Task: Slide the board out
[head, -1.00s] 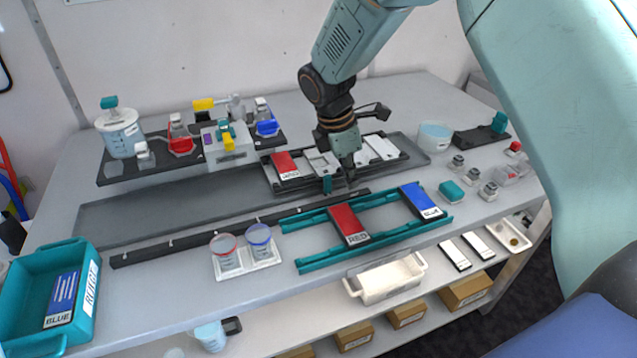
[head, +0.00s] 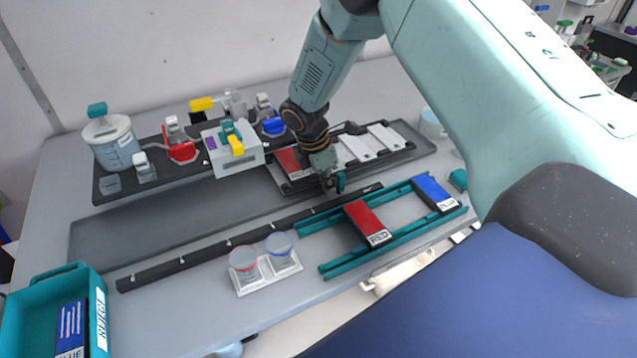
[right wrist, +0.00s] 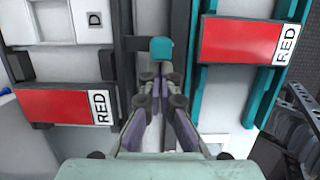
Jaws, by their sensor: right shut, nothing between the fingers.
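The dark sliding board (head: 292,188) lies on the long grey track (head: 120,228), under a red plate (head: 287,160) and white plates (head: 358,147). A small teal tab (head: 340,181) stands at its front edge. My right gripper (head: 328,184) is low at that edge, just left of the tab, and partly hides the red plate. In the right wrist view its shut, empty fingers (right wrist: 160,92) point at the teal tab (right wrist: 161,50); I cannot tell whether they touch it. My left gripper is not in view.
A black rail (head: 200,257) runs in front of the track. A teal rack (head: 400,238) with a red and a blue plate stands front right. Two cups (head: 262,262) stand nearby. A white device (head: 233,150) stands behind the track; the track's left part is clear.

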